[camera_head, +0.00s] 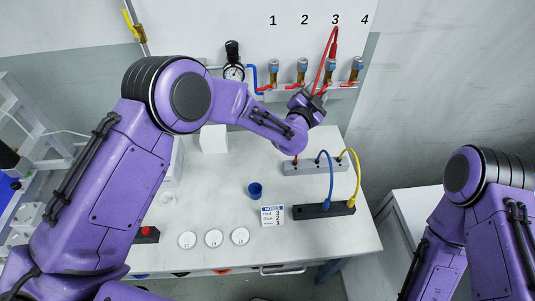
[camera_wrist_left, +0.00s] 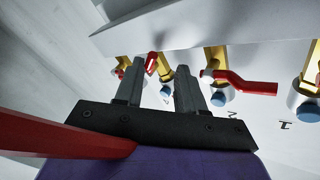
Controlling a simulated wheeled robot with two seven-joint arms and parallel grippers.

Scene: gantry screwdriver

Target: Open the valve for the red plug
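A row of valves with red handles is on the wall under the numbers 1 to 4. A red hose (camera_head: 322,70) rises from valve 3 (camera_head: 331,67), bends over and passes down behind my left gripper (camera_head: 318,91). A red plug (camera_head: 295,161) is at the left end of the grey socket strip (camera_head: 310,168). In the left wrist view my left gripper (camera_wrist_left: 158,85) has its fingers apart. A red handle (camera_wrist_left: 151,62) shows between the fingertips; I cannot tell whether they touch it. The handle of valve 2 (camera_wrist_left: 245,86) is to its right. My right gripper is out of view.
Blue and yellow hoses (camera_head: 357,178) run from the grey strip to a black block (camera_head: 323,210). A gauge (camera_head: 233,71) is left of the valves. The red hose also crosses close to the wrist camera (camera_wrist_left: 60,137).

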